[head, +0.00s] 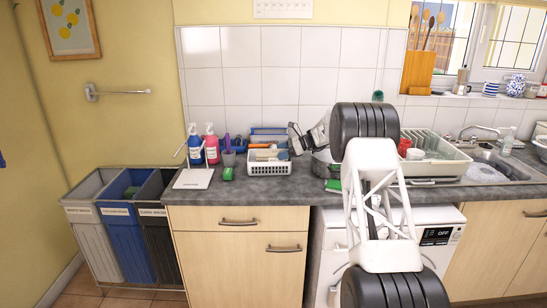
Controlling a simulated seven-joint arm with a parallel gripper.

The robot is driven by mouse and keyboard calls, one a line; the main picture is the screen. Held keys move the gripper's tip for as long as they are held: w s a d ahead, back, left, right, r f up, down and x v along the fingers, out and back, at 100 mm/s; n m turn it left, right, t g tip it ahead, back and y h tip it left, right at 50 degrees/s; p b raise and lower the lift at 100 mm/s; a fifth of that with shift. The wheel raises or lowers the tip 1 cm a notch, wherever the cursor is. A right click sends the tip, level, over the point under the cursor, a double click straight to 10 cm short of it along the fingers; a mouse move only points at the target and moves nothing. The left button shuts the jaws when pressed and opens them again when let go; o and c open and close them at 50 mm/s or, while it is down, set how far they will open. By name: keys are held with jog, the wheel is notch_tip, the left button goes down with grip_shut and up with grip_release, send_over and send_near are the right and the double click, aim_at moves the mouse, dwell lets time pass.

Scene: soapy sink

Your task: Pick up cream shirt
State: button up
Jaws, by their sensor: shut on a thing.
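My gripper (297,140) is a small dark shape over the back of the counter, just right of the white basket, with its arm reaching in from the right. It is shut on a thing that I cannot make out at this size. I cannot pick out a cream shirt anywhere in the head view. My own arm hides part of the counter and the washing machine front.
Three labelled bins, grey (90,215), blue (123,215) and black (158,210), stand at the left. The counter (265,192) holds soap bottles (211,145), a white basket (268,168) and a dish rack (440,165). A washing machine (440,235) and sink (490,165) are right.

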jog(key=shift+r, duration=0.2)
jog(key=shift+r, duration=1.75)
jog(key=shift+s+f, duration=0.15)
jog(key=shift+s, duration=0.2)
jog(key=s+d+r, duration=0.1)
jog(key=s+d, duration=0.1)
jog(key=s, duration=1.3)
jog(key=shift+r, duration=0.2)
jog(key=shift+s, duration=0.1)
jog(key=shift+w+a+r, duration=0.1)
jog(key=shift+w+r, duration=0.05)
jog(key=shift+w, duration=1.35)
jog(key=shift+w, duration=0.15)
